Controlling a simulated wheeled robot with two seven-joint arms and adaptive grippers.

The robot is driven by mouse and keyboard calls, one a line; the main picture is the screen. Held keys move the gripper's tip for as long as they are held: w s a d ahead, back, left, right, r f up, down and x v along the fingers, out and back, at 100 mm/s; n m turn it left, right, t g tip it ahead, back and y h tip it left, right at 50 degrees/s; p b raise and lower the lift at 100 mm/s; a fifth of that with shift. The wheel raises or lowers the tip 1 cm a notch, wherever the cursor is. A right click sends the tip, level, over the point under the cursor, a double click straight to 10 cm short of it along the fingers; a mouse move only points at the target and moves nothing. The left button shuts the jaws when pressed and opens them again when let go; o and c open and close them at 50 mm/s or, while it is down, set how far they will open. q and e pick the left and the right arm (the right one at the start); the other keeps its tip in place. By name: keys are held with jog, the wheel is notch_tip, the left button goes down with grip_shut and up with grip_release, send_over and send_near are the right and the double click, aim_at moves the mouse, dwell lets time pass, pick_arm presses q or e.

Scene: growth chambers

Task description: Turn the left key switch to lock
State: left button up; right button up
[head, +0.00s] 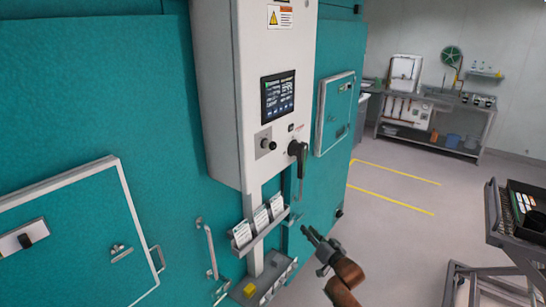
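A white control cabinet (222,90) stands between teal chamber walls. Low on its front is a small grey plate with a dark round switch (267,145), and right of it a black rotary handle (298,152) hangs downward. On the teal door at far left, a pale plate carries a black knob (25,241). I cannot tell at this size which of these is the left key switch, or how it is set. My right gripper (308,230) is empty, below and right of the cabinet, apart from everything; its fingertips look slightly apart. My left gripper is out of view.
A touch screen (278,97) sits above the switches. Below the cabinet are a card rack (262,232) and a tray (268,284) with a yellow item. A grab handle (210,250) projects at left. A cart (512,238) stands at right; floor between is clear.

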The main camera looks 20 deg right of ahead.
jog(key=a+r+t+y, duration=0.1)
jog(key=a+r, duration=0.2)
jog(key=r, duration=0.7)
jog(key=a+r+t+y, duration=0.1)
jog(key=a+r+y, duration=0.1)
jog(key=r, duration=0.8)
jog(key=n+y+p, duration=0.1)
jog(key=n+y, duration=0.1)
jog(key=y, duration=0.2)
send_near(273, 144)
jog(key=w+a, duration=0.1)
jog(key=w, duration=0.1)
jog(key=shift+t, duration=0.4)
jog(key=p+x, duration=0.2)
jog(key=x, duration=0.4)
jog(key=shift+w+a, duration=0.45)
jog(key=shift+w, duration=0.25)
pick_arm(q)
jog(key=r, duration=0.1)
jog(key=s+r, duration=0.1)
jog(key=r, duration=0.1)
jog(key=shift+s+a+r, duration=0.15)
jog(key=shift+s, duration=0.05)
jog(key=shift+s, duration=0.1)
pick_arm(e)
jog(key=shift+c, duration=0.5)
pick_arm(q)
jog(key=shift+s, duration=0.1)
pick_arm(e)
grip_shut()
